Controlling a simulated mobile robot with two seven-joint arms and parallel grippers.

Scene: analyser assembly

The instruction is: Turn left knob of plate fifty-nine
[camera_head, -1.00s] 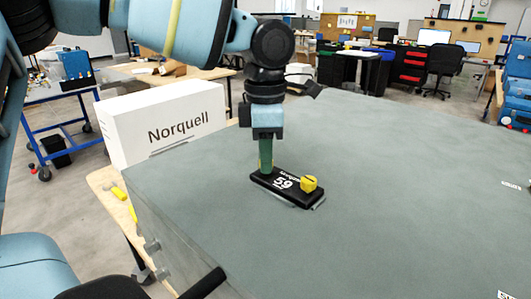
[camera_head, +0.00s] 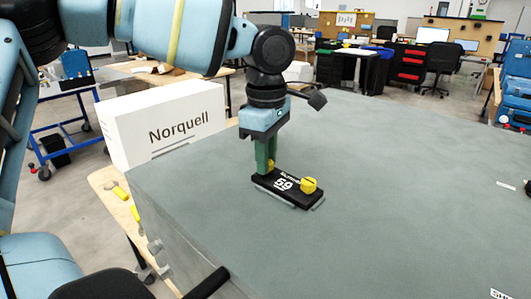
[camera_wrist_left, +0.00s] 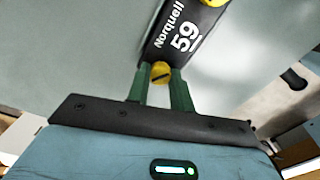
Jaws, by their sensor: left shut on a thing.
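Plate fifty-nine (camera_head: 290,190) is a black plate with a white "59", lying on the grey-green surface. It also shows in the left wrist view (camera_wrist_left: 184,38). Its left knob (camera_head: 271,164) is yellow and mostly hidden by my left gripper in the head view. In the left wrist view the left knob (camera_wrist_left: 161,72) sits between the two green fingers. Its right knob (camera_head: 309,185) is yellow and uncovered. My left gripper (camera_head: 266,170) points down at the plate's left end, shut on the left knob. My right gripper is not in view.
A white box marked "Norquell" (camera_head: 165,122) stands to the left, behind the surface's edge. A black handle (camera_head: 207,283) sticks out at the front edge.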

